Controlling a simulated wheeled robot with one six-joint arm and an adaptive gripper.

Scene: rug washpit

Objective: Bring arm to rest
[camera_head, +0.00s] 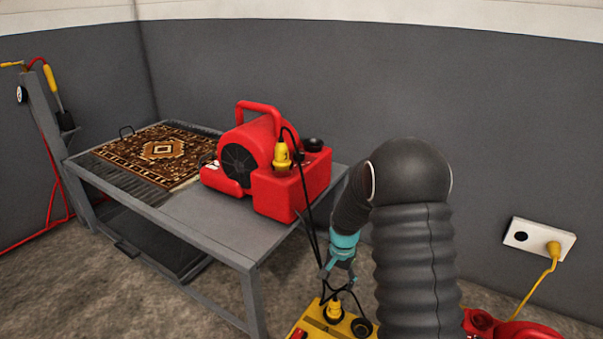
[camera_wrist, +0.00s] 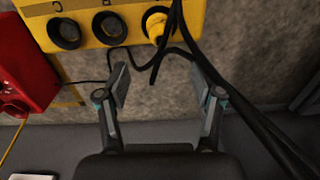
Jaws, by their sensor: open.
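My gripper (camera_head: 340,275) points downward in the head view, to the right of the grey table and just above a yellow box. In the wrist view my gripper (camera_wrist: 160,82) has its two fingers spread wide, with nothing between the pads. My black, ribbed arm rises at the right of the head view and bends over at its top. The yellow box (camera_wrist: 95,12) has round black sockets, and a yellow plug (camera_wrist: 155,25) sits at its right-hand socket. Black cables pass close to the right finger; whether they touch it I cannot tell.
A patterned rug (camera_head: 190,160) lies on the slatted left part. A wall outlet (camera_head: 520,236) with a yellow plug is at right.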

